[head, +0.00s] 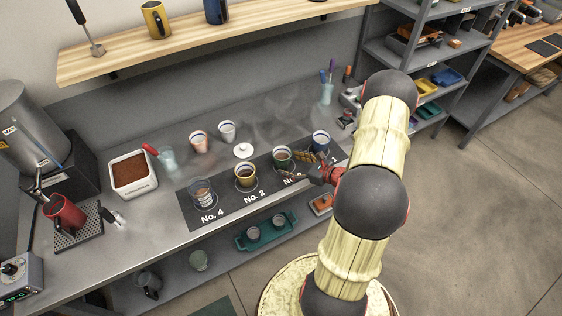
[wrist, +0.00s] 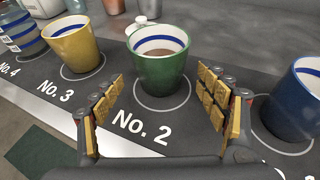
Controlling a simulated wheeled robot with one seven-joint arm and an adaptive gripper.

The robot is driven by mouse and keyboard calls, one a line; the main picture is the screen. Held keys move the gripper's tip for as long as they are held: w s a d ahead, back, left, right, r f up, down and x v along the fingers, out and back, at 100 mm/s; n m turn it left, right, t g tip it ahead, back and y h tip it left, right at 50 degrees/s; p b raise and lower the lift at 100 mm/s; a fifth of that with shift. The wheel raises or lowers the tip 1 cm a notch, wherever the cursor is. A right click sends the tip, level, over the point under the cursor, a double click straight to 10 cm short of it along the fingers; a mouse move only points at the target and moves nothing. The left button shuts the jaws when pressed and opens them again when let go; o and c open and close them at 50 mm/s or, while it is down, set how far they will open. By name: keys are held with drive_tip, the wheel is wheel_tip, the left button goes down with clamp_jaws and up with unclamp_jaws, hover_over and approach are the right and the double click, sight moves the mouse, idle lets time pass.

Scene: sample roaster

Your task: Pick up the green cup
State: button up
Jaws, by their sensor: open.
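The green cup (wrist: 158,62) stands upright on the ring marked No. 2 on the dark mat, with a white and blue inner rim and brown contents. It also shows in the head view (head: 281,158), left of my gripper. My gripper (wrist: 160,108) is open, its two padded fingers on the near side of the cup, one toward each side. The cup is not gripped. In the head view my gripper (head: 318,172) is partly hidden by my arm.
A yellow cup (wrist: 75,43) stands left of the green cup and a blue cup (wrist: 295,98) stands right, close to the right finger. A striped cup (head: 202,194) is at No. 4. A white lidded item (head: 243,150) stands behind the mat (head: 222,212).

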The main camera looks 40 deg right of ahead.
drive_tip(key=x, duration=0.2)
drive_tip(key=r+x, duration=0.1)
drive_tip(key=x, duration=0.1)
drive_tip(key=shift+w+f+b, duration=0.2)
drive_tip(key=shift+w+b, duration=0.15)
drive_tip(key=shift+w, duration=0.15)
drive_tip(key=shift+c, duration=0.3)
drive_tip(key=c, duration=1.5)
drive_tip(key=shift+c, duration=0.3)
